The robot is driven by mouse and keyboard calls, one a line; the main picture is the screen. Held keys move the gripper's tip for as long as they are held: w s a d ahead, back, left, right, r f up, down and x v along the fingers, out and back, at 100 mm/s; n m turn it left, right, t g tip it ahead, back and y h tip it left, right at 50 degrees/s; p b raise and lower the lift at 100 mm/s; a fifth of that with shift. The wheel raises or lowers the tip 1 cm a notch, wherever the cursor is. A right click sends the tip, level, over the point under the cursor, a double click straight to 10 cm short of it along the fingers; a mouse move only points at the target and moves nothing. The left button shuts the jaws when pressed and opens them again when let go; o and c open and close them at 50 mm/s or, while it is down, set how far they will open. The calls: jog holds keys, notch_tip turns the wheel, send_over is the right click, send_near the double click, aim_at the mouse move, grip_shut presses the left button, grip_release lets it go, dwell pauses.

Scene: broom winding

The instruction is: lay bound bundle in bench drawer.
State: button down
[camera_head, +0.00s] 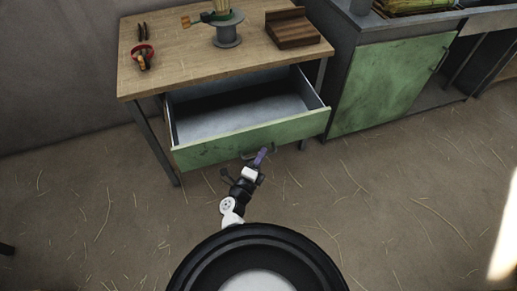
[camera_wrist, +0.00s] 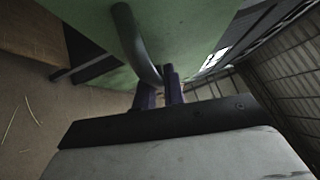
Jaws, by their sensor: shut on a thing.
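The bench drawer (camera_head: 235,140) has a worn green front and stands pulled out from the wooden-topped bench (camera_head: 190,50). Its pale inside looks empty. My gripper (camera_head: 260,157) is at the drawer front, shut on the drawer handle (camera_wrist: 137,45), a dark curved bar. In the wrist view the purple fingers (camera_wrist: 160,92) close around the handle's end, with the green front behind. A straw-coloured bundle (camera_head: 221,7) shows at the top edge of the head view, upright in a grey and green winding stand (camera_head: 228,35); its upper part is cut off, so I cannot tell its binding.
On the bench lie a dark wooden tray (camera_head: 291,28), a red ring-shaped tool (camera_head: 143,55) and small dark tools (camera_head: 142,32). A green cabinet (camera_head: 390,85) stands right of the bench. The floor in front is clear except for scattered straw.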

jog(key=shift+s+d+f, duration=0.1)
jog(key=shift+s+d, duration=0.2)
jog(key=shift+s, duration=0.45)
jog(key=shift+s+d, duration=0.25)
jog(key=shift+s, duration=0.45)
jog(key=c, duration=1.5)
grip_release()
jog(key=shift+s, duration=0.1)
jog(key=shift+a, duration=0.15)
